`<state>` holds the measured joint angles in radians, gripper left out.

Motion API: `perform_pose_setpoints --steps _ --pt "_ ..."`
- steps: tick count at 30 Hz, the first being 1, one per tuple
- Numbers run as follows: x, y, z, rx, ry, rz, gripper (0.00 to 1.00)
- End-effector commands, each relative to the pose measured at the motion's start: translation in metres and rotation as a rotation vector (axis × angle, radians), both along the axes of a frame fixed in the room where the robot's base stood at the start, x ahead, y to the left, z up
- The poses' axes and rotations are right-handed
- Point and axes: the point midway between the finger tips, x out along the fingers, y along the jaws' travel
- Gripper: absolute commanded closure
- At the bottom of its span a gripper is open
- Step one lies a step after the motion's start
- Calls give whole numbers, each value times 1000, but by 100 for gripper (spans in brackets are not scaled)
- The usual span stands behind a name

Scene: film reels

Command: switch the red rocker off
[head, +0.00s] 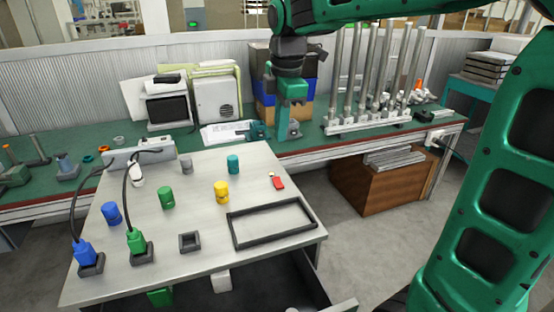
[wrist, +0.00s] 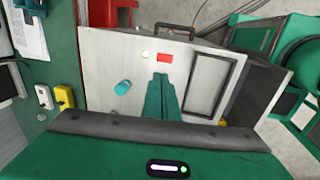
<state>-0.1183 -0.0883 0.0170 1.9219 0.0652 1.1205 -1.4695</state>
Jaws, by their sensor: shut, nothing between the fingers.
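The red rocker (head: 279,183) is a small red block on the right half of the pale tabletop. It also shows in the wrist view (wrist: 165,58), just beyond my fingertips. A small pale round spot, perhaps a lamp (head: 271,174), sits beside it. The rocker's tilt is too small to tell. My gripper (head: 284,136) hangs behind the pale table's far edge in the head view, apart from the rocker. Its teal fingers, seen in the wrist view (wrist: 161,80), are shut together and empty.
A teal cylinder (head: 233,164), a yellow one (head: 221,191) and a green one (head: 167,197) stand on the table (head: 190,246). A dark rectangular frame (head: 231,230) lies in front of the rocker. Blue and green plugs with cables are at left. The green bench (head: 322,146) runs behind.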

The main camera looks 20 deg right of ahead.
Motion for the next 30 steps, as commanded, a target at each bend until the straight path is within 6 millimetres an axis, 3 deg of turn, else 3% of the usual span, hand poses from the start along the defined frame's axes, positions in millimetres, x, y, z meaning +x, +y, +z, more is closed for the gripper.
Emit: perform_pose_setpoints --steps 11,30 --pt "1 0 -11 -1 5 0 100" --pt "20 -1 -118 -1 6 0 100"
